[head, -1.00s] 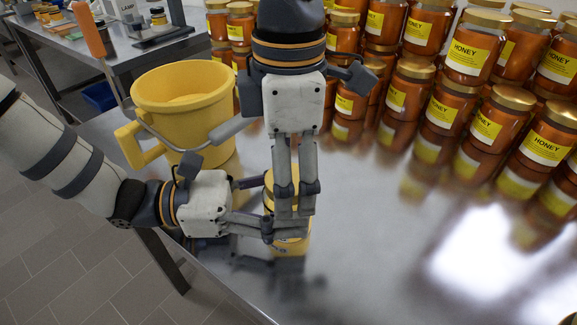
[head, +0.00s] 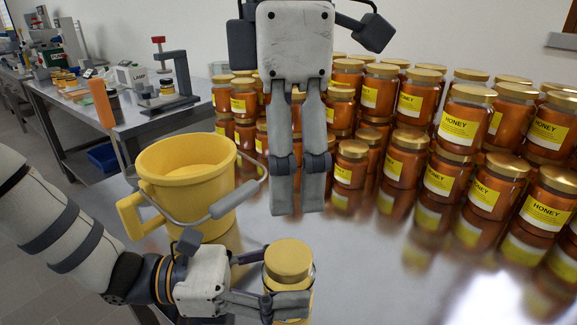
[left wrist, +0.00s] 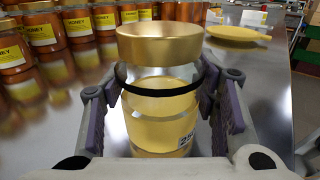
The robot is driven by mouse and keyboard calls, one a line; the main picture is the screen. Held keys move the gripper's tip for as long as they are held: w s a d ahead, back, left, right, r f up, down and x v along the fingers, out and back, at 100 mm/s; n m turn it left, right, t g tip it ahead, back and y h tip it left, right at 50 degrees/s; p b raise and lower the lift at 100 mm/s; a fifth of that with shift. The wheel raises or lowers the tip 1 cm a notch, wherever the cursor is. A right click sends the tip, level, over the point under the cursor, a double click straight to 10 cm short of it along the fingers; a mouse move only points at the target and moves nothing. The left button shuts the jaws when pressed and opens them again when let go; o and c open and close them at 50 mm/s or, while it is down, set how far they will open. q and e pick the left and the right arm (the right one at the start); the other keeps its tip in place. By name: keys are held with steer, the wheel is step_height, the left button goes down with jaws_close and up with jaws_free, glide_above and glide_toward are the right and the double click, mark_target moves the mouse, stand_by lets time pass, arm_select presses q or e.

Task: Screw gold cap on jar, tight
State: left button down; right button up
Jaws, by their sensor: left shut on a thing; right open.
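How tight the cap is cannot be seen. A dark band circles the jar below the cap. My left gripper (head: 286,304) is shut on the jar's sides, below the cap. My right gripper (head: 298,207) is open, pointing down above the cap, apart from it and empty.
Rows of stacked honey jars (head: 462,120) fill the table's back. The steel table (head: 400,285) is clear at the front right. A side bench (head: 135,118) holds equipment.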

arm_select(q)
steer(key=c, duration=0.6)
jaws_free()
steer(key=shift+o, duration=0.2)
steer(key=a, duration=1.2)
steer(key=shift+s, duration=0.15)
